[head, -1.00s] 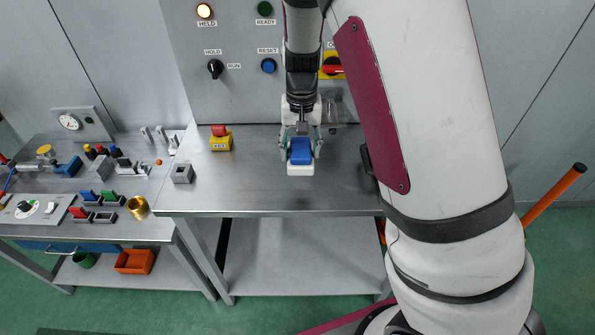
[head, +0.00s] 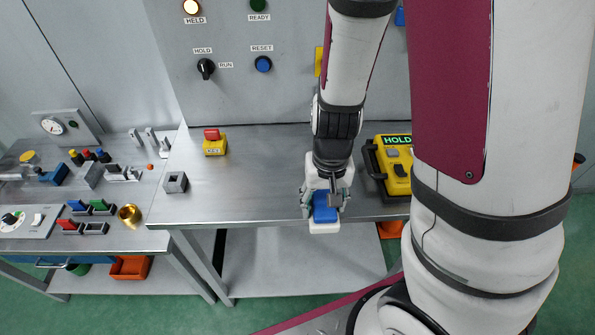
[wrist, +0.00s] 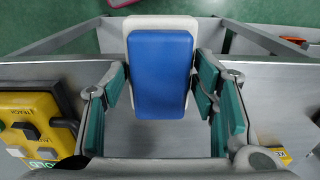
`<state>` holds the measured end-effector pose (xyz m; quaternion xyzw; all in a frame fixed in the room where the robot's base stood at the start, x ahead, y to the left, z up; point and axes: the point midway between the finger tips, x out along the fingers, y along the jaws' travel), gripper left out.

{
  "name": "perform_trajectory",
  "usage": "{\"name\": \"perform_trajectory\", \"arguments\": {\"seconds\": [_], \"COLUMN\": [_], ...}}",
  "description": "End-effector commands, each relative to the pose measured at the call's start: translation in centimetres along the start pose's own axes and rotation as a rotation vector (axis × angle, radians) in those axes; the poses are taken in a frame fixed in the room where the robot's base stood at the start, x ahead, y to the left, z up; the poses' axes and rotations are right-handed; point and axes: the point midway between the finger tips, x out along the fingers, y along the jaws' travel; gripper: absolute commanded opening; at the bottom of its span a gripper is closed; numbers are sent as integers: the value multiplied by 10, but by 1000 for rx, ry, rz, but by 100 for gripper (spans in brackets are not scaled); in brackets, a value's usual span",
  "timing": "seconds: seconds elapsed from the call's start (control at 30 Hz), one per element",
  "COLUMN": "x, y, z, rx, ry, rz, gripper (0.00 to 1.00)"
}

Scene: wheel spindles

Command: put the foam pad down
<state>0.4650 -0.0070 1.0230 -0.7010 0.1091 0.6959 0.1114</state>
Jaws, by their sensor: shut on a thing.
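The foam pad, a blue block with a white layer, is in my gripper (head: 325,208). In the head view the blue part of the foam pad (head: 325,215) shows between the fingers, at the table's front edge. In the wrist view the foam pad (wrist: 160,75) fills the space between the green-padded fingers of my gripper (wrist: 162,88), white showing around its far end. My gripper is shut on it. The pad's underside is hidden, and I cannot tell its height over the steel table (head: 260,180).
A yellow box marked HOLD (head: 397,172) lies just right of my gripper on the table. A red-topped yellow block (head: 215,146) and a grey block with a hole (head: 175,182) stand at the left. The table's middle is clear.

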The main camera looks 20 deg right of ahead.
Motion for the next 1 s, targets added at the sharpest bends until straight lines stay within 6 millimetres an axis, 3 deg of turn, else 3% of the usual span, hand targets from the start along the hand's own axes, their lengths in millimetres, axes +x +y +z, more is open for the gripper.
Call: {"name": "perform_trajectory", "arguments": {"seconds": [0.7, 1.0], "x": [15, 27], "y": [-40, -42], "z": [-129, -138], "rx": [1, 2], "ry": [-1, -4], "rz": [1, 1], "gripper": [30, 30]}}
